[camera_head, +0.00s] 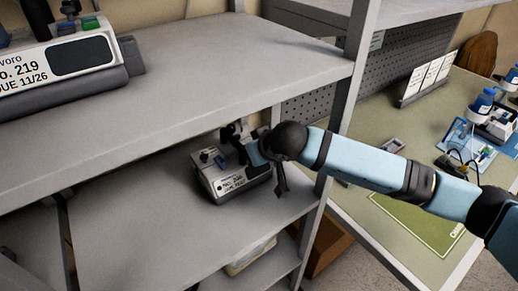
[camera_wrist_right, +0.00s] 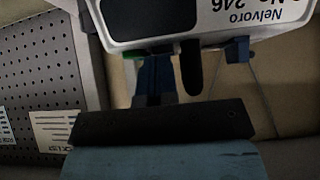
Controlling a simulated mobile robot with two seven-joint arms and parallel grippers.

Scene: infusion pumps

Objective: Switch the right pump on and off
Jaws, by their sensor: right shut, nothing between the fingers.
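The right-hand pump (camera_head: 232,183) is a small white box with a dark base, standing on the lower shelf. In the right wrist view it is upside down and close at the top (camera_wrist_right: 165,15), its label reading "Nelvoro" and "246". A black upright part (camera_wrist_right: 190,66) and a blue part (camera_wrist_right: 237,50) stick out from its top edge. My right gripper (camera_head: 246,150) is at the pump's top right side. In the wrist view its fingers (camera_wrist_right: 156,78) are shut and empty, close to a green part on the pump's top. Contact cannot be told. My left gripper is not in view.
Another pump (camera_head: 75,60), No. 219, stands on the upper shelf (camera_head: 220,60) at the left. The upper shelf lies above the right arm's hand. A grey shelf post (camera_head: 346,85) stands behind my right arm. The lower shelf (camera_head: 140,225) is clear left of the pump.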

